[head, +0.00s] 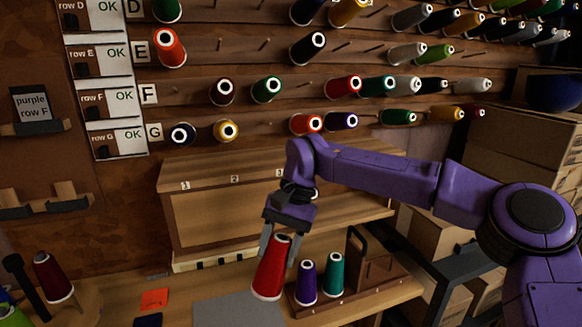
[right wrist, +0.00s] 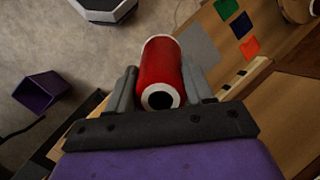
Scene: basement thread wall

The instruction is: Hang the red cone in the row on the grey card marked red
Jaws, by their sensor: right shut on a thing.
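My right gripper (head: 283,238) is shut on a red cone (head: 271,268) and holds it over the bench beside a grey mat (head: 235,308). In the right wrist view the red cone (right wrist: 160,72) sits between the fingers (right wrist: 160,92), its white-rimmed end towards the camera. The grey card (head: 32,106) on the left wall reads "purple row F"; I see no readable card marked red. The peg wall has rows lettered D, E, F and G (head: 152,133), with cones on several pegs. My left gripper is not in view.
A purple cone (head: 306,283) and a teal cone (head: 333,275) stand in a wooden rack right of the held cone. A dark red cone (head: 53,277) stands at far left. Rows E and F have bare pegs. Cardboard boxes (head: 535,130) stand at right.

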